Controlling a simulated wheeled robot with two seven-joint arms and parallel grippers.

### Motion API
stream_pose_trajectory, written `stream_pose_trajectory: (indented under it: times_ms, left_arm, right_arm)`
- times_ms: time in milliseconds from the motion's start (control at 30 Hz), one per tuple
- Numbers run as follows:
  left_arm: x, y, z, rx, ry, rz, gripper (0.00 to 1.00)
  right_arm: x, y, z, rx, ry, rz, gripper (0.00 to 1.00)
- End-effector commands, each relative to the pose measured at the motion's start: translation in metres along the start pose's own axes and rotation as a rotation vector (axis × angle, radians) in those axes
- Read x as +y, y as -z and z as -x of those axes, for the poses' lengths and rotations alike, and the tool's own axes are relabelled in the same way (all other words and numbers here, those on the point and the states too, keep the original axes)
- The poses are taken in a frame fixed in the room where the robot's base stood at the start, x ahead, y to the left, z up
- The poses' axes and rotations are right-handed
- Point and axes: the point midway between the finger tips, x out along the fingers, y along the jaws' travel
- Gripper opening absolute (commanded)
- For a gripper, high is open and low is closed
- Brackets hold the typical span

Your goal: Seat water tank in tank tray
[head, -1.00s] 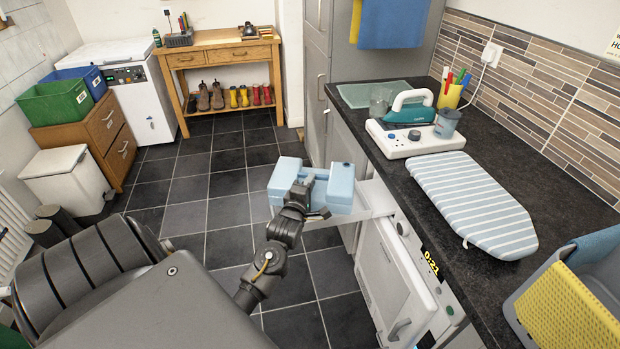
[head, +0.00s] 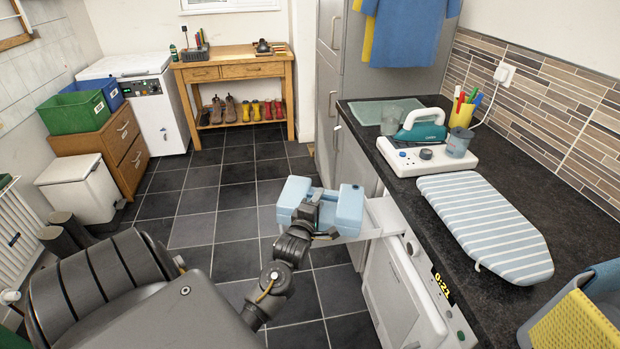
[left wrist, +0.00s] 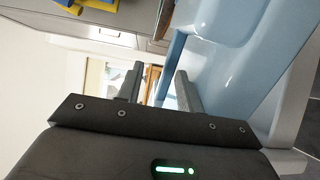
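The light-blue water tank (head: 346,211) is upright at the outer end of the white tank tray (head: 384,214), which sticks out from the white machine under the counter. In the left wrist view the tank (left wrist: 235,50) stands close against the tray's pale edge (left wrist: 292,110); whether it is fully down cannot be told. My left gripper (head: 312,202) is at the tank's middle, over its handle. In the left wrist view its two fingers (left wrist: 160,85) stand apart, with a narrow blue bar of the tank between them and a gap beside it. My right gripper is out of view.
The white machine (head: 400,295) has a lit display. The tiled floor (head: 225,230) left of the tank is clear.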

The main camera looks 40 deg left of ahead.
Motion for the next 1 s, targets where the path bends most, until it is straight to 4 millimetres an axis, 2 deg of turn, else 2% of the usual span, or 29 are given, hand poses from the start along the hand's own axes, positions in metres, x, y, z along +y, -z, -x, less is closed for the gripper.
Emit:
stream_pose_trajectory:
  times_ms: [33,300,500,667,1000]
  left_arm:
    - [-0.005,0.000,0.013,0.000,0.004,0.002,0.36]
    - [-0.005,0.000,0.072,-0.001,0.004,0.002,0.36]
    - [-0.004,0.000,0.100,-0.001,0.004,0.000,0.36]
    - [-0.002,0.000,0.109,-0.001,0.003,0.000,0.36]
    - [-0.002,0.000,0.109,-0.001,0.003,-0.001,0.36]
  right_arm:
    - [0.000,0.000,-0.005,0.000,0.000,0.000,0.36]
    - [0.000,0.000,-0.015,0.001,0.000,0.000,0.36]
    - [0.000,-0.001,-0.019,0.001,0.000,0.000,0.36]
    - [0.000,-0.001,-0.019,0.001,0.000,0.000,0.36]
    - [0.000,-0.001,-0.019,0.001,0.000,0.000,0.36]
